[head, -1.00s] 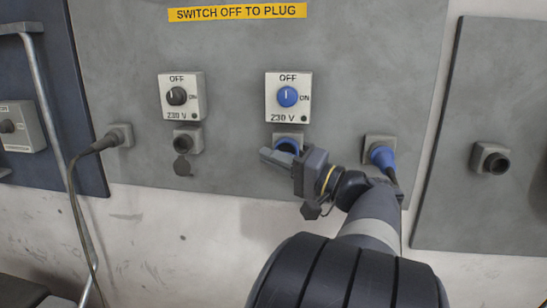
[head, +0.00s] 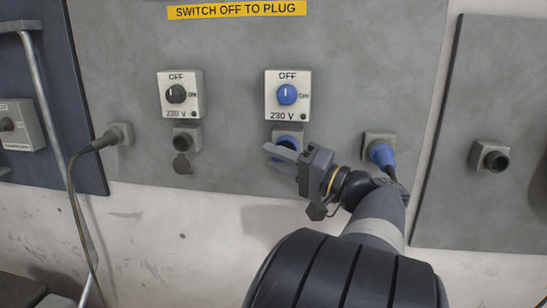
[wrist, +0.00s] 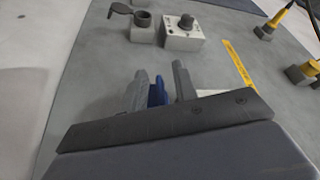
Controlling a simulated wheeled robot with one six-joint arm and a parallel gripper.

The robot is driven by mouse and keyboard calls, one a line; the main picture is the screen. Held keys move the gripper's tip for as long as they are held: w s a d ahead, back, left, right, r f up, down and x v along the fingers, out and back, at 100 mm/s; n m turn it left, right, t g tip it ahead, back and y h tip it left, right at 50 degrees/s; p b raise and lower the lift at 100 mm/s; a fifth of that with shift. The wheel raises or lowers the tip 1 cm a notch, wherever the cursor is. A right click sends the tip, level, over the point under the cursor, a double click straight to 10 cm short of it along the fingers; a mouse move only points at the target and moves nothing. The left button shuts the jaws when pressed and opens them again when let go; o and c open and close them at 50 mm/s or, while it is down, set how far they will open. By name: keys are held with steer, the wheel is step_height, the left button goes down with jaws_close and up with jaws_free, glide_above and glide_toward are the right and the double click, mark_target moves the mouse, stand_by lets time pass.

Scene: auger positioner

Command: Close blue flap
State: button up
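The blue socket (head: 288,141) sits under the blue knob in the head view, its lower part hidden behind my gripper (head: 272,155). In the wrist view a blue part, apparently the flap (wrist: 157,92), shows between the two fingers of my gripper (wrist: 160,72), close beside the left finger. The fingers stand apart, with a gap to the right one. Whether a finger touches the flap cannot be told, and the flap's hinge and full outline are hidden.
Above the socket is the blue switch (head: 287,94), its mark up toward OFF. A black switch (head: 177,94) and an open black-flapped socket (head: 186,139) are to the left. A blue plug (head: 381,154) sits close on the right, near my wrist.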

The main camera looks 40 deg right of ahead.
steer(key=v, duration=0.9)
steer(key=shift+s, duration=0.35)
steer(key=shift+d, duration=0.15)
